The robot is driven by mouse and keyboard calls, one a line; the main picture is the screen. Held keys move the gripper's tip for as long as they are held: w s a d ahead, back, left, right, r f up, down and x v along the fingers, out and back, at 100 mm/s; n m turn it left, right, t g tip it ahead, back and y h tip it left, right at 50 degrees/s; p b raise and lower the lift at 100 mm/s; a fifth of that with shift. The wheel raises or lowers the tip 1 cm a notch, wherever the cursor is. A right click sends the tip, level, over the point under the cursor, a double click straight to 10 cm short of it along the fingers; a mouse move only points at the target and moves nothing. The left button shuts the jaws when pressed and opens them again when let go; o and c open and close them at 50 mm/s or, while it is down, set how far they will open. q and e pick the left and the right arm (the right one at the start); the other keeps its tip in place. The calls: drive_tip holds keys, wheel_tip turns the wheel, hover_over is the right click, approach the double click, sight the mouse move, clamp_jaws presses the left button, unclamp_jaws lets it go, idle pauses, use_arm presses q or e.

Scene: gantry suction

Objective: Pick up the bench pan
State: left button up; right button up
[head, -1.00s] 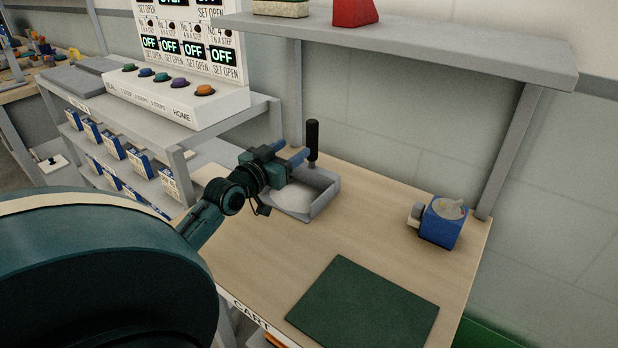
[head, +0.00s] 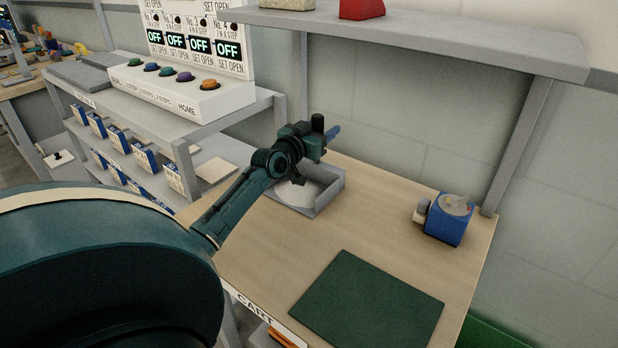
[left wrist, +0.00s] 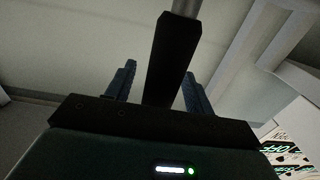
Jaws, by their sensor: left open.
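The bench pan (head: 325,197) is a grey, shallow, open box with pale contents, standing on the wooden bench top. Its upright black handle (head: 317,123) rises at the far side; my gripper hides its lower part. My left gripper (head: 332,134) is over the back of the pan, at the handle. In the left wrist view the black handle (left wrist: 172,60) stands between the two blue fingers (left wrist: 158,85), which are apart. I see a gap at the left finger; whether the right finger touches the handle I cannot tell. My right gripper is not in view.
A dark green mat (head: 367,302) lies at the front of the bench. A blue box-like device (head: 450,220) stands at the right. A grey shelf (head: 430,38) hangs above the back. A control panel with coloured buttons (head: 180,82) is at the left. The bench middle is clear.

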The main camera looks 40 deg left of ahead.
use_arm(q)
drive_tip(key=c, duration=1)
drive_tip(key=shift+r, duration=0.15)
clamp_jaws()
wheel_tip(320, 180, up, 10)
drive_tip(key=shift+p, duration=0.75)
drive_tip(key=shift+o, duration=1.7)
unclamp_jaws()
clamp_jaws()
